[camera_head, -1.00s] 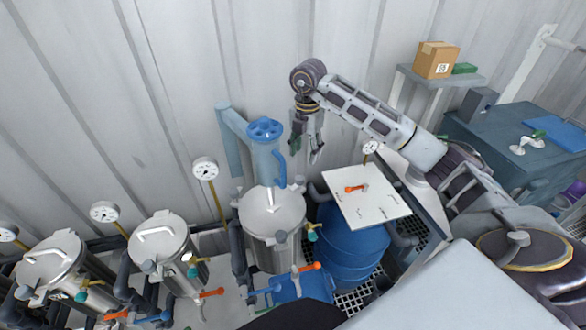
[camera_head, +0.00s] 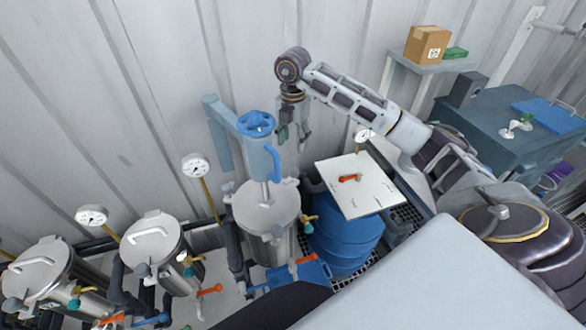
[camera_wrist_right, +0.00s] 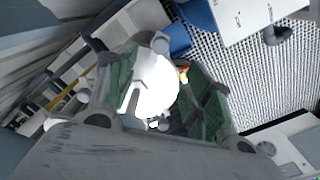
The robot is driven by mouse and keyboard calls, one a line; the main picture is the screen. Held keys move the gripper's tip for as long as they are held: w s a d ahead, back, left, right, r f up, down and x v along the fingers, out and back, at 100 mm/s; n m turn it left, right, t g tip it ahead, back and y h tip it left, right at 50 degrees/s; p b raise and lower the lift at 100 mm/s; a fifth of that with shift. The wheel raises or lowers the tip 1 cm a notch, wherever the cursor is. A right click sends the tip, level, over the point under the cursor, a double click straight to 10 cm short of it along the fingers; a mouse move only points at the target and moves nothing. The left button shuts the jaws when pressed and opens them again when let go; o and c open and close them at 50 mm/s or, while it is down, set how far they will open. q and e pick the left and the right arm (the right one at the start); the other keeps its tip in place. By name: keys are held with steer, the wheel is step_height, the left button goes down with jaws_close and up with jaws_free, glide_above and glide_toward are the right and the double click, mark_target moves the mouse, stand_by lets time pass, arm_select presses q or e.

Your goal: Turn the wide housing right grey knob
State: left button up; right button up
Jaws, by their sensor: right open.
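The wide steel housing (camera_head: 268,210) stands in the middle of the head view, with a blue column and blue handwheel (camera_head: 257,123) above its lid. A small grey knob (camera_head: 278,231) appears low on its front right side; I cannot tell for certain that it is the task's knob. My right gripper (camera_head: 293,138) hangs pointing down, just right of the blue column and above and behind the housing, apart from the knob. In the right wrist view, its green-padded fingers (camera_wrist_right: 160,90) are apart, with a pale rounded surface behind them. My left gripper is not in view.
A blue barrel (camera_head: 345,243) stands right of the housing under a white panel (camera_head: 362,185) with an orange handle. Two smaller steel vessels (camera_head: 155,245) (camera_head: 45,270) stand to the left. Gauges (camera_head: 196,166) rise on yellow stems. A corrugated wall is close behind.

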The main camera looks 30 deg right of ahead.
mark_target(293, 170)
step_height(293, 170, down, 13)
steer(key=shift+p, duration=1.2)
steer(key=c, duration=1)
